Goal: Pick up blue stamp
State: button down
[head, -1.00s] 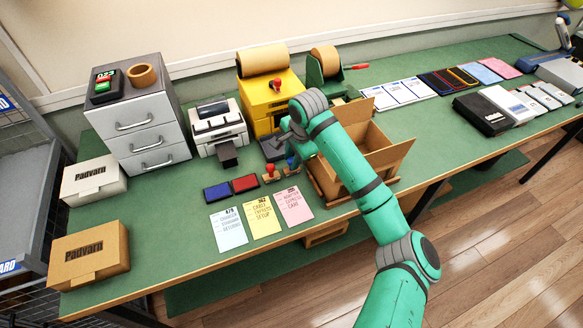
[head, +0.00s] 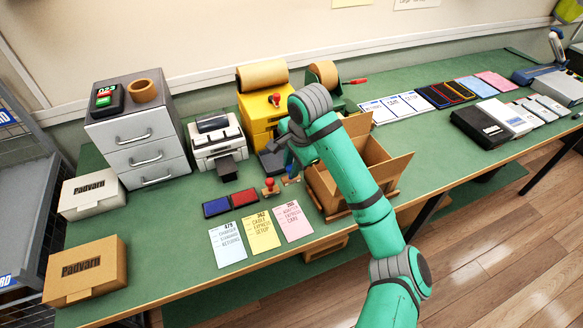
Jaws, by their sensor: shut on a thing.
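The blue stamp (head: 289,159) shows as a small dark blue piece at the end of my arm, mostly hidden by my gripper. My gripper (head: 289,156) is shut on it, just above the wooden stamp stand (head: 290,181). The stamp seems clear of the stand, but the gap is hard to see. The red stamp (head: 269,185) stands upright at the left end of the stand, beside my gripper.
The blue ink pad (head: 216,207) and red ink pad (head: 245,197) lie left of the stand. Blue, yellow and pink cards (head: 261,231) lie in front. An open cardboard box (head: 389,165) stands close right of my gripper. A label printer (head: 217,140) is behind.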

jog(key=s+r, duration=0.6)
jog(key=s, duration=0.4)
jog(key=shift+s, duration=0.3)
jog(key=c, duration=2.5)
grip_release()
jog(key=shift+d, duration=0.1)
jog(key=shift+o, duration=1.2)
jog(key=shift+f, duration=0.1)
jog(key=shift+c, duration=0.6)
